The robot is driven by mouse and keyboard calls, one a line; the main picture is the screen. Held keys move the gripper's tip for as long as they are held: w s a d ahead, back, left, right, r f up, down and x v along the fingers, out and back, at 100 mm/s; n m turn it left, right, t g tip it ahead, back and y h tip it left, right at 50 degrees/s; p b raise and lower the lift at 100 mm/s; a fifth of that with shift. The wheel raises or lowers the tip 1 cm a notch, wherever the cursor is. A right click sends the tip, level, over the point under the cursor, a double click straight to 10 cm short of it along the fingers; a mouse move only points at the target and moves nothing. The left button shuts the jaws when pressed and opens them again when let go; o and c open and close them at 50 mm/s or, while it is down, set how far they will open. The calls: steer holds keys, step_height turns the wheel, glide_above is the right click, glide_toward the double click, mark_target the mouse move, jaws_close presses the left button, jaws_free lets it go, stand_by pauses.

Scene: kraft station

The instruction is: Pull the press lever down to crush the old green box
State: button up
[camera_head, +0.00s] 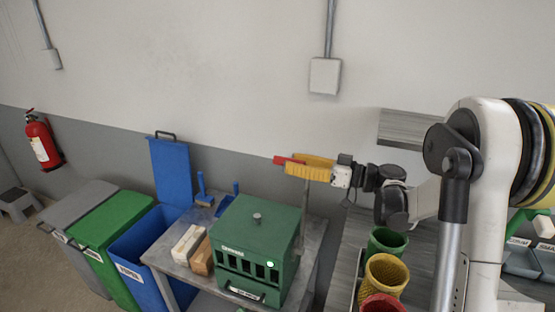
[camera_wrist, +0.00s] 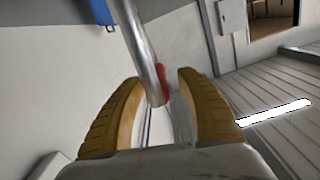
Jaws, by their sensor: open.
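The green press (camera_head: 258,243) stands on a metal table, with a row of dark slots, a small green light and a knob on top. Its grey lever (camera_head: 303,205) rises upright at the right side to a red handle (camera_head: 290,160). My gripper (camera_head: 308,165), with yellow fingers, is at the lever's top, high above the table. In the wrist view the open fingers (camera_wrist: 155,100) stand on either side of the grey rod (camera_wrist: 143,50), with the red handle (camera_wrist: 163,82) behind it. I cannot tell whether a finger touches it. The old green box cannot be made out; the slots are dark.
The metal table (camera_head: 172,262) also carries pale and brown blocks (camera_head: 187,244) left of the press. Blue, green and grey bins (camera_head: 107,232) stand further left. Green, yellow and red cups (camera_head: 386,274) stand to the right, below my arm. A wall is close behind.

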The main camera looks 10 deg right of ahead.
mark_target(277, 160)
steer(key=shift+x, duration=2.4)
jaws_close()
